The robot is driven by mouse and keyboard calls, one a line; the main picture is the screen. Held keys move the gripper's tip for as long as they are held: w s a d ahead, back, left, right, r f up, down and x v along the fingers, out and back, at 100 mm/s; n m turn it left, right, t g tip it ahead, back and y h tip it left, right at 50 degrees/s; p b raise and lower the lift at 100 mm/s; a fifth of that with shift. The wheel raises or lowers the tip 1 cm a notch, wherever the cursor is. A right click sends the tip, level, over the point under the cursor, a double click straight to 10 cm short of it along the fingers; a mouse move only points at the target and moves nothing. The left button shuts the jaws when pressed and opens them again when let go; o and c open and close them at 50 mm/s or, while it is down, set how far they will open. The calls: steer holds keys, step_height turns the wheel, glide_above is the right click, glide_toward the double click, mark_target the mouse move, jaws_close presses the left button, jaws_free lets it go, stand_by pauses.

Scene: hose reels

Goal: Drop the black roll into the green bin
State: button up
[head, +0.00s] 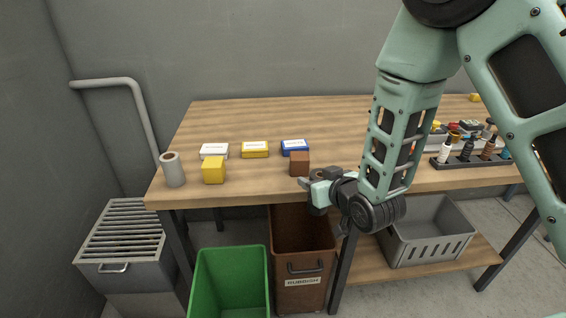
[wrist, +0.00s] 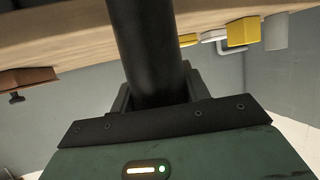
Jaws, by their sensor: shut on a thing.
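My gripper (head: 312,188) is at the table's front edge, above the brown bin and to the right of the green bin (head: 230,283). In the wrist view my gripper (wrist: 155,95) is shut on the black roll (wrist: 145,45), a smooth dark cylinder between its fingers. In the head view the roll is hard to tell apart from the dark gripper parts. The green bin stands on the floor in front of the table, open at the top; what I see of its inside is empty.
A brown bin (head: 303,268) labelled RUBBISH stands right of the green bin. On the wooden table (head: 240,120) are a grey roll (head: 173,170), a yellow block (head: 213,170), a brown block (head: 299,163) and small boxes. A grey crate (head: 425,235) sits on the lower shelf.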

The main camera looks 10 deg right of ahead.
steer(key=d+f+m+h, duration=0.1)
steer(key=d+f+h, duration=0.1)
steer(key=d+f, duration=0.4)
steer(key=d+f+m+h, duration=0.2)
steer(key=d+f, duration=0.3)
steer(key=d, duration=0.6)
steer(key=shift+s+d+f+m+t, duration=0.2)
steer(key=shift+s+f+m+t, duration=0.1)
steer(key=shift+f+t, duration=0.1)
